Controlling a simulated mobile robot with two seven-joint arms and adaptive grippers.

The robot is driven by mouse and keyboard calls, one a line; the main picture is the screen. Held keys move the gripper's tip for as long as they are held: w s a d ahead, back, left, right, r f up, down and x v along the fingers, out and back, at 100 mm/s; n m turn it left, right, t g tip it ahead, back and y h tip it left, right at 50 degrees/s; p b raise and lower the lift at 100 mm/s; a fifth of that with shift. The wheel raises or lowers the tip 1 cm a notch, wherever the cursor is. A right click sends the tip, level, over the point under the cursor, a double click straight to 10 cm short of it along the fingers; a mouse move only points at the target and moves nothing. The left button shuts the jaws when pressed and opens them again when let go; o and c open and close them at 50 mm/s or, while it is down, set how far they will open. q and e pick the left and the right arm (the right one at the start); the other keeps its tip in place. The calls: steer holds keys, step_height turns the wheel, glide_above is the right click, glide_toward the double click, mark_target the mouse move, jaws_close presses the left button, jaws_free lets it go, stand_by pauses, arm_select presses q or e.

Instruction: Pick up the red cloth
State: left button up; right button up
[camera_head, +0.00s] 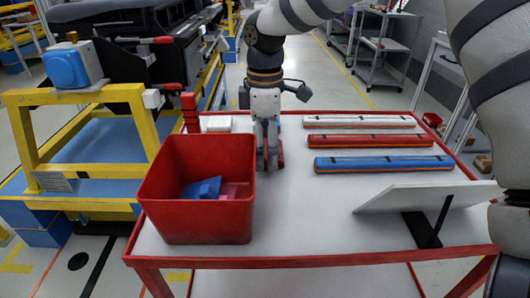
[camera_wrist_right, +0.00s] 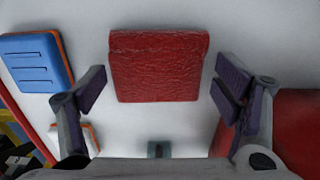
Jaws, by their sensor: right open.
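The red cloth (camera_wrist_right: 160,66) shows in the right wrist view as a folded, textured rectangle lying flat on the white table top. My right gripper (camera_wrist_right: 165,98) is open, with one finger on each side of the cloth's near part and no visible contact. In the head view my right gripper (camera_head: 268,162) points down over the table, just right of the red bin (camera_head: 195,220). A small red patch shows beside its fingers there; I cannot tell whether it is the cloth, which is otherwise hidden. My left gripper is not in view.
The bin holds blue and pink items. White (camera_head: 360,121), red (camera_head: 370,140) and blue (camera_head: 383,163) bars lie to the right of the gripper. A tilted white panel (camera_head: 430,196) stands on a black support at front right. The table's front middle is clear.

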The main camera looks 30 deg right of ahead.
steer(key=c, duration=0.8)
steer(key=shift+w+r, duration=0.1)
